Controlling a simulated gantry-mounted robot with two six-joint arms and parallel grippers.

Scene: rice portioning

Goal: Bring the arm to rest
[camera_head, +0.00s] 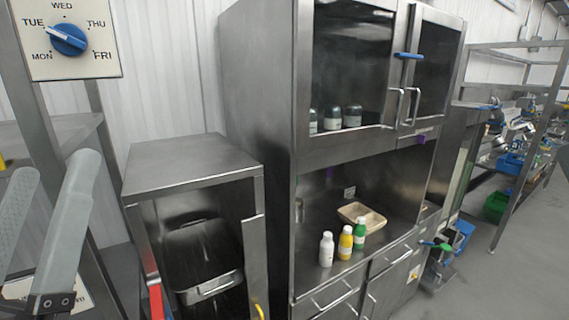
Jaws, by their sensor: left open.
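My left gripper (56,166) shows at the lower left edge, with two long grey fingers pointing up and spread apart. It is open, and nothing shows between the fingers. It appears in front of a metal rack post and shelf, clear of the cabinet and bottles. Its wrist is cut off by the picture edge. My right gripper is out of view.
A steel cabinet (255,100) stands in the middle. White (327,250), yellow (345,243) and green (360,234) bottles stand on its counter by a beige tray (350,212). A dark lidded bin (203,255) sits in a steel housing. Open floor (500,285) lies right.

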